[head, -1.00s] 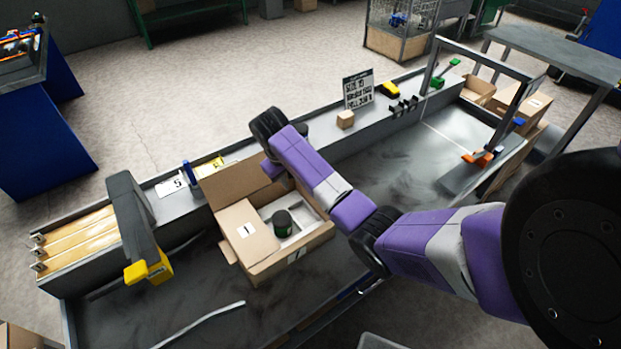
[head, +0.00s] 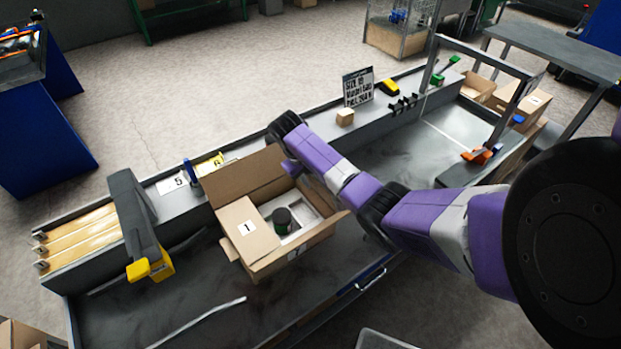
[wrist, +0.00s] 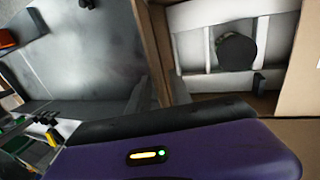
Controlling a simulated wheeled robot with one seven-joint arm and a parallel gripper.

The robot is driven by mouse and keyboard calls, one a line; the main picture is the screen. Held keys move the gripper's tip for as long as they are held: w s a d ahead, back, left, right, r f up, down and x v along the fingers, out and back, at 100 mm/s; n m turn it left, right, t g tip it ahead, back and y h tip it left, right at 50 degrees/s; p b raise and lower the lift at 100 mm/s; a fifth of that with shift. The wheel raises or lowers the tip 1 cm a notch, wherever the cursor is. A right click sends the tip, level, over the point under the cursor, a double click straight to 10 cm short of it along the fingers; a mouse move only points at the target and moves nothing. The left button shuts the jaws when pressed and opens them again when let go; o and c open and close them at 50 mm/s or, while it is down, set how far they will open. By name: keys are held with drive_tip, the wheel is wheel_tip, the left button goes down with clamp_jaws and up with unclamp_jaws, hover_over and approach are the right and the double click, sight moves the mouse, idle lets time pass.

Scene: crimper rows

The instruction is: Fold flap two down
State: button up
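An open cardboard box (head: 262,266) stands on the grey bench. Flap one (head: 236,215), marked "1", lies over the box's left part. A tall plain flap (head: 240,178) stands up at the back. A flap along the near right side (head: 318,232) sticks up and outward; its pale label is too small to read surely, so I cannot confirm it is flap two. A dark round item (head: 283,221) sits in a pale insert, also visible in the wrist view (wrist: 237,50). My gripper (head: 291,168) is by the box's back right corner; its fingers are not clear.
A yellow-tipped grey device (head: 150,270) stands left of the box. Number cards (head: 172,184), a sign (head: 357,88) and a small carton (head: 345,117) are on the back ledge. The bench right of the box is clear up to a grey frame.

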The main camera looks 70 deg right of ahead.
clamp_jaws()
idle(1.4)
